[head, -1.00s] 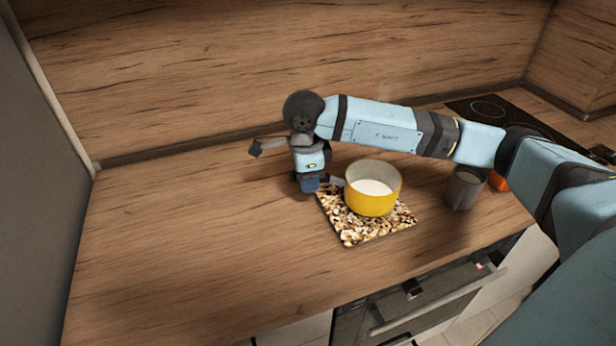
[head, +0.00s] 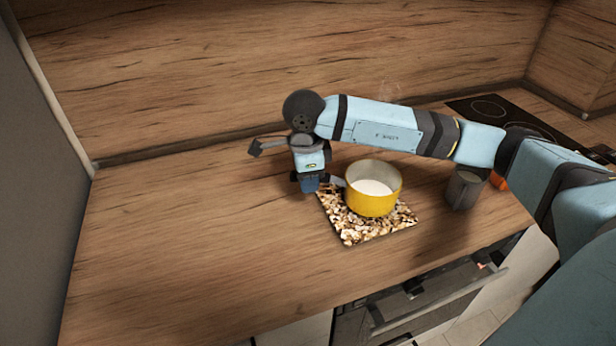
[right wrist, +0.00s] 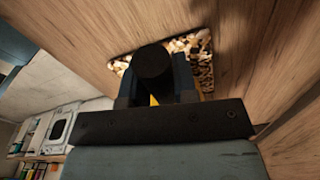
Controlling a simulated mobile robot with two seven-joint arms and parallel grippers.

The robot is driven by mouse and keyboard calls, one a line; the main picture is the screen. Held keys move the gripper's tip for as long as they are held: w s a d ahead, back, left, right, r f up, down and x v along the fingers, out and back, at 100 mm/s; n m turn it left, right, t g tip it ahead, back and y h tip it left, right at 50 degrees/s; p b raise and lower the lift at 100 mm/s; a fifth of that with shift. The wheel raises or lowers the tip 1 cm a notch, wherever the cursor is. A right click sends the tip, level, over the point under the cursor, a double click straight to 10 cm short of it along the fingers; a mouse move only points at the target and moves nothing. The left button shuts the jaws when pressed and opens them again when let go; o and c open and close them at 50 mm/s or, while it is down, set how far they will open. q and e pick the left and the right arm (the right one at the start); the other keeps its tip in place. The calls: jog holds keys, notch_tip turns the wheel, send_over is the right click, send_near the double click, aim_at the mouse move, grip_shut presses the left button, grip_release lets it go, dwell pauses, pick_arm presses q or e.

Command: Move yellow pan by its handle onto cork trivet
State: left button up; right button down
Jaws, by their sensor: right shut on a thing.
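The yellow pan (head: 372,200) with a white inside is over the cork trivet (head: 352,230), toward its back right part. I cannot tell for sure whether it touches the trivet. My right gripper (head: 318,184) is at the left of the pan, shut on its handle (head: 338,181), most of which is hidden. In the right wrist view the dark handle end (right wrist: 153,64) is between the fingers, a little yellow shows below it, and the speckled trivet (right wrist: 192,46) lies beyond. My left gripper is not in view.
A grey cup (head: 464,188) stands right of the pan, with an orange thing (head: 499,181) partly hidden behind my arm. A black hob (head: 500,112) is at the back right. The left of the counter (head: 170,240) is clear.

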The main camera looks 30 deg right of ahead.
aim_at(289, 173)
jog(key=shift+f+b, duration=0.3)
jog(key=shift+f, duration=0.05)
dwell(0.3)
jog(key=c, duration=0.9)
grip_release()
jog(key=shift+o, duration=0.5)
jog(key=shift+a, duration=0.1)
jog(key=shift+w+a+b, duration=0.15)
jog(key=shift+w+a, duration=0.25)
jog(key=shift+a, duration=0.45)
jog(key=shift+w+a+b, duration=0.15)
jog(key=shift+w+a, duration=0.2)
jog(key=shift+a, duration=0.5)
jog(key=shift+w+a, duration=0.35)
jog(key=shift+a, duration=0.4)
jog(key=shift+w+a, duration=0.3)
jog(key=shift+a, duration=0.4)
jog(key=shift+r, duration=0.1)
